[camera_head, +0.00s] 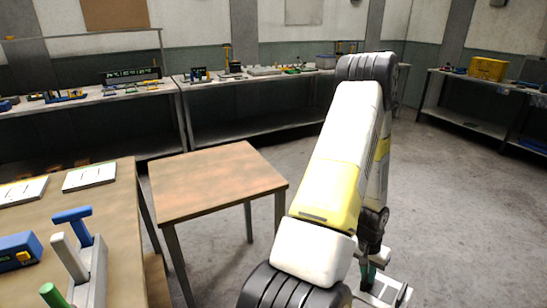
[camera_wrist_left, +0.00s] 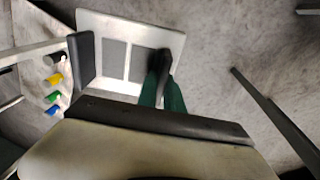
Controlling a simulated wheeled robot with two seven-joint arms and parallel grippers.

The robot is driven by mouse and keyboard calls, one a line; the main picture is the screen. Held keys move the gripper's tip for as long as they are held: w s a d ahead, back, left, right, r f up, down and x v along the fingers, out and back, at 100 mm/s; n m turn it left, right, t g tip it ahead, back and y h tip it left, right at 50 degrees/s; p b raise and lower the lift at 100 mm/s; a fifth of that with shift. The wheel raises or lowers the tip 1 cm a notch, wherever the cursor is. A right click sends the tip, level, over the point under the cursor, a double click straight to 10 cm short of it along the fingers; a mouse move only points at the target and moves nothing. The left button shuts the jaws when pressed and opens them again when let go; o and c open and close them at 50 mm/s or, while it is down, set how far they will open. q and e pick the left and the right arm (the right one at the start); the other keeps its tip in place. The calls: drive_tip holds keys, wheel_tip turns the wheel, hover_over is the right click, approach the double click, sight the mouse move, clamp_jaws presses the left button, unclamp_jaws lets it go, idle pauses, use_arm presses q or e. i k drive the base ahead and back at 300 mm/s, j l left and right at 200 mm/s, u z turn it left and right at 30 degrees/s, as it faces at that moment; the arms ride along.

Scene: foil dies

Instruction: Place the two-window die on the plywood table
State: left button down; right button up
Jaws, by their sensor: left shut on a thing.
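The two-window die is a pale plate with two rectangular openings side by side; it shows in the left wrist view (camera_wrist_left: 97,22) and partly at the lower right of the head view (camera_head: 402,294). My left gripper (camera_head: 372,272) is shut on it by a green part near the plate. The gripper and die are above the floor, to the right of the small table. The plywood table (camera_head: 215,178) has a bare brown wooden top and dark legs in the head view. My right gripper is not in view.
A wooden bench (camera_head: 110,225) at left holds two white plates, a blue box (camera_head: 18,252) and handled tools. Cluttered shelves (camera_head: 90,95) line the back wall. A yellow bin (camera_head: 488,68) stands at right. Open concrete floor lies right of the small table.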

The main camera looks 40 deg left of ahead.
sight(211, 172)
drive_tip(key=i+l+u, duration=0.1)
drive_tip(key=i, duration=1.7)
drive_tip(key=u, duration=0.4)
drive_tip(key=i+l+u, duration=0.1)
drive_tip(key=u, duration=0.3)
drive_tip(key=i+u, duration=0.1)
drive_tip(key=u, duration=0.3)
drive_tip(key=l+u, duration=0.1)
drive_tip(key=u, duration=0.3)
